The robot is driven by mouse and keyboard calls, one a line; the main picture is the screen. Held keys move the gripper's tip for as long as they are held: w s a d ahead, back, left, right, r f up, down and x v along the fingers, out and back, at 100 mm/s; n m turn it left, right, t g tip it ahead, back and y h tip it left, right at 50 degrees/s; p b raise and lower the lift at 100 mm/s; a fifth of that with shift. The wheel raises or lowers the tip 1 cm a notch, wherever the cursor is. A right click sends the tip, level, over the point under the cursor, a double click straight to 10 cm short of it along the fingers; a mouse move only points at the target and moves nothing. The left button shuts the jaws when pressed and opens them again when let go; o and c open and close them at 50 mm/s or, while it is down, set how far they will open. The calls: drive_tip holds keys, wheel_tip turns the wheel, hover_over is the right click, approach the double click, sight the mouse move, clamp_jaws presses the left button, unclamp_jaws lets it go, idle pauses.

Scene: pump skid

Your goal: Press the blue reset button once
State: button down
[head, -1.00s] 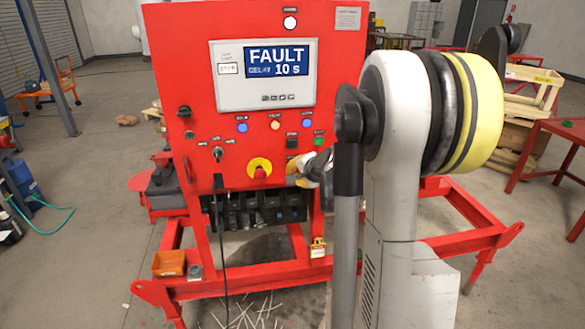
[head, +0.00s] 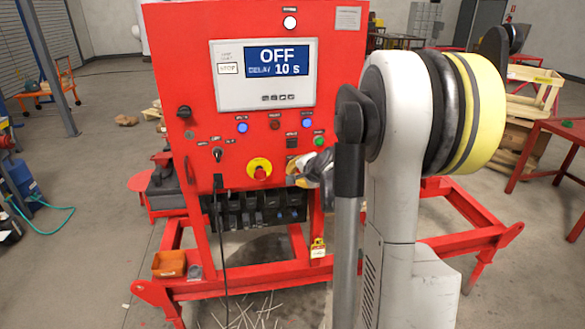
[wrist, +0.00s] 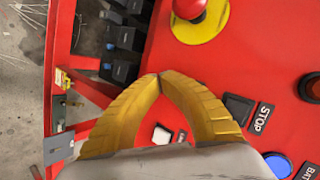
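The red control panel (head: 200,80) has a blue lit round piece (head: 242,128) on the left and another (head: 307,123) on the right. Their labels are too small to read in the head view. The right blue one also shows at the bottom right of the wrist view (wrist: 278,165), its label cut off. My gripper (wrist: 158,78) is shut and empty, its yellow fingertips meeting in front of the panel. In the head view my gripper (head: 292,181) is right of the red emergency stop, below the right blue piece. Whether it touches the panel cannot be told.
The display (head: 277,61) reads OFF with a 10 s delay. The emergency stop (head: 260,172), a black STOP button (wrist: 237,108), a dark red round piece (wrist: 310,88), a small white square (wrist: 162,135) and a green button (head: 319,141) are close by. A black cable (head: 222,250) hangs below.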

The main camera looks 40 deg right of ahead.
drive_tip(key=shift+s+a, duration=0.3)
drive_tip(key=shift+s, duration=0.15)
drive_tip(key=s+a, duration=0.1)
drive_tip(key=s, duration=0.2)
drive_tip(key=s+a, duration=0.1)
drive_tip(key=shift+s+a, duration=0.15)
drive_tip(key=shift+a, duration=0.15)
idle(0.8)
